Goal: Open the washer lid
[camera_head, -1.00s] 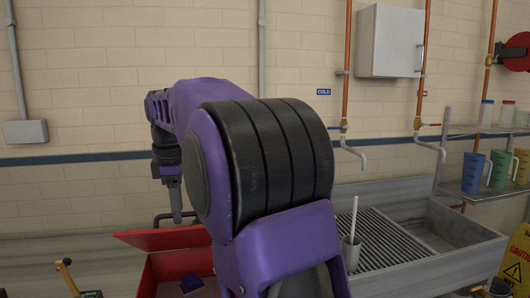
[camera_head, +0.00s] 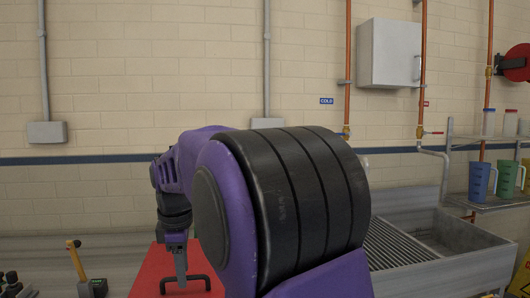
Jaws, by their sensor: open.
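The red washer lid (camera_head: 150,284) shows at the bottom of the head view, left of centre, as a flat red face. A black bar handle (camera_head: 203,278) stands on it. My gripper (camera_head: 181,280) points down at the middle of this handle, its fingers overlapping the bar in the picture. It is open; I cannot tell whether the fingers touch the bar. The washer's inside is not visible, and my purple arm hides the lid's right side. The lid's lower part is cut off by the frame, so its exact angle is unclear.
A yellow-handled tool (camera_head: 76,262) and small dark items (camera_head: 11,284) stand to the left. A grey sink (camera_head: 450,240) with a ribbed drainboard lies to the right, below pipes. Shelves with a blue jug (camera_head: 480,182) stand at the far right. The wall is behind.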

